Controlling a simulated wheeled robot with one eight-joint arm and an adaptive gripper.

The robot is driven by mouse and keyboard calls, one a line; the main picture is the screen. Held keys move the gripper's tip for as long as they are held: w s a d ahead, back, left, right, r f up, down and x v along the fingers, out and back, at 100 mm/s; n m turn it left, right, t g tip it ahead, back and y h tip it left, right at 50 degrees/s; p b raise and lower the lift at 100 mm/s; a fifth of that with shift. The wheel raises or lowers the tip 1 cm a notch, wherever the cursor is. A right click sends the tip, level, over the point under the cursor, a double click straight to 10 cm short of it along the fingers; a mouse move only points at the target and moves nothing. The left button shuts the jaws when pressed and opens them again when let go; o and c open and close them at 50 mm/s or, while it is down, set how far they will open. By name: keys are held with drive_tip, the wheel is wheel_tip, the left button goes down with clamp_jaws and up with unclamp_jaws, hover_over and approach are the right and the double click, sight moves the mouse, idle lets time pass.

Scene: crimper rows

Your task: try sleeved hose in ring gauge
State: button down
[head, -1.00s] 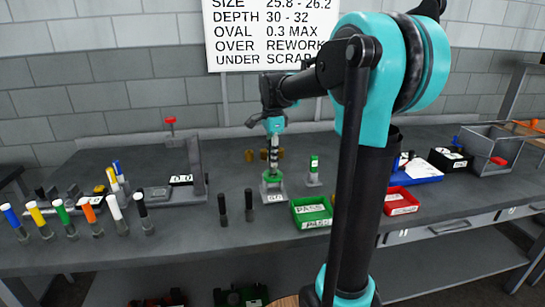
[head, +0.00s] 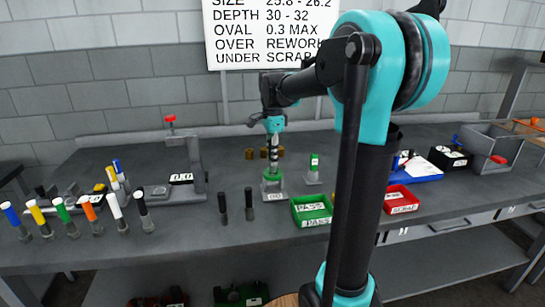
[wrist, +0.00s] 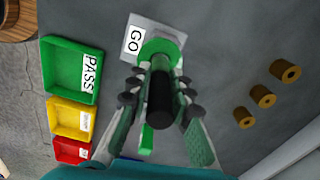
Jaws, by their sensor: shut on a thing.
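My gripper (head: 273,152) is shut on a black hose (wrist: 160,97) and points down over the gauge. The hose is upright, its lower end at the green ring of the GO gauge (wrist: 147,30). The gauge also shows in the head view (head: 274,196) as a pale block with a label. In the wrist view the green ring shows around the far end of the hose. I cannot tell how deep the hose sits in it. No sleeve can be made out on the hose. A second green-topped gauge (head: 314,166) stands just to the right.
Brass sleeves (wrist: 263,97) stand in a row behind the gauge. Two black hoses (head: 249,205) stand left of it. The green PASS tray (wrist: 68,70), a yellow tray (wrist: 70,117) and the red SCRAP tray (head: 402,197) lie nearby. A crimper with a red knob (head: 171,119) stands left.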

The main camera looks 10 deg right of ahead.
sight(273, 172)
drive_tip(key=shift+f, duration=1.85)
idle(1.0)
idle(0.6)
drive_tip(key=c, duration=1.3)
unclamp_jaws()
wheel_tip(273, 172, up, 12)
